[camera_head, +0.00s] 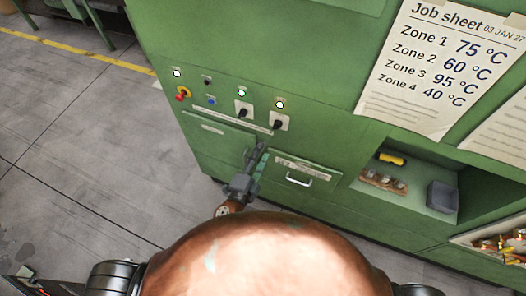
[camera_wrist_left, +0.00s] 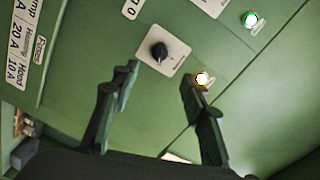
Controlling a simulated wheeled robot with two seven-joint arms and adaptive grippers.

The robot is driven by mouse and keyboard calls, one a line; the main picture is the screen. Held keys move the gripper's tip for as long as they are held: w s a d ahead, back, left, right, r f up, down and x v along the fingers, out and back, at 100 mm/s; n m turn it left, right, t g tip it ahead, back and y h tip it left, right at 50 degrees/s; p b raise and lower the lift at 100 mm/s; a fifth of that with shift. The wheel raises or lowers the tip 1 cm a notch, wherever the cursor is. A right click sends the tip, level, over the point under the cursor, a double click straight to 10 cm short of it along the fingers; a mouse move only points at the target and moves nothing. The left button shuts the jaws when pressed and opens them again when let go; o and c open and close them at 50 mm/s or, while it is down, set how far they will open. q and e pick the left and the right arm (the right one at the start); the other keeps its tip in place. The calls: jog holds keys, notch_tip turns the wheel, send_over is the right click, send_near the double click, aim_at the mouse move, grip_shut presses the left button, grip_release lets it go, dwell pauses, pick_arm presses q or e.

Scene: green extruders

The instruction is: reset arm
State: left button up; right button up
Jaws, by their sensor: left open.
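My left gripper (camera_head: 259,152) is in front of the green machine's lower front, below the control panel and beside the drawer handle (camera_head: 299,181). In the left wrist view the same gripper (camera_wrist_left: 160,80) has its two dark fingers spread, with nothing between them. A black rotary knob on a white plate (camera_wrist_left: 158,51) lies beyond the fingertips, and a lit amber lamp (camera_wrist_left: 202,79) shows near the right fingertip. I cannot tell whether that finger touches the panel. My right gripper is not in view.
The green machine (camera_head: 260,45) fills the centre and right. Its panel has a red stop button (camera_head: 183,93), a blue button (camera_head: 211,101) and lamps. A job sheet (camera_head: 440,65) hangs above a recess with a grey box (camera_head: 442,196). Grey floor (camera_head: 75,130) is clear at left.

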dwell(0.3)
pick_arm(q)
jog(key=w+a+f+n+g+y+b, duration=0.1)
jog(key=a+f, duration=0.1)
jog(key=f, duration=0.7)
jog(key=a+f+n+g+y+b, duration=0.1)
jog(key=a+f+b, duration=0.15)
jog(key=f, duration=0.65)
jog(key=s+a+f+n+g+y+b, duration=0.1)
jog(key=s+a+f+n+g, duration=0.2)
jog(key=f, duration=0.8)
jog(key=s+a+f+n+g+y+b, duration=0.15)
jog(key=s+a+f, duration=0.35)
jog(key=f, duration=0.5)
jog(key=s+a+f+n+g+b, duration=0.15)
jog(key=a+f, duration=0.35)
jog(key=f, duration=0.6)
jog(key=s+a+f+n+g+b, duration=0.2)
jog(key=s+a+f+n, duration=0.1)
jog(key=s+f, duration=0.6)
jog(key=s+a+f+n+g+y+b, duration=0.1)
jog(key=s+a+f, duration=0.4)
jog(key=s, duration=1)
jog(key=s+a+f+n+g+b, duration=0.3)
jog(key=s+a+f+n+g, duration=0.1)
jog(key=s+f, duration=0.8)
jog(key=shift+s+f+n, duration=0.35)
jog(key=shift+s+n, duration=0.05)
jog(key=shift+s, duration=0.2)
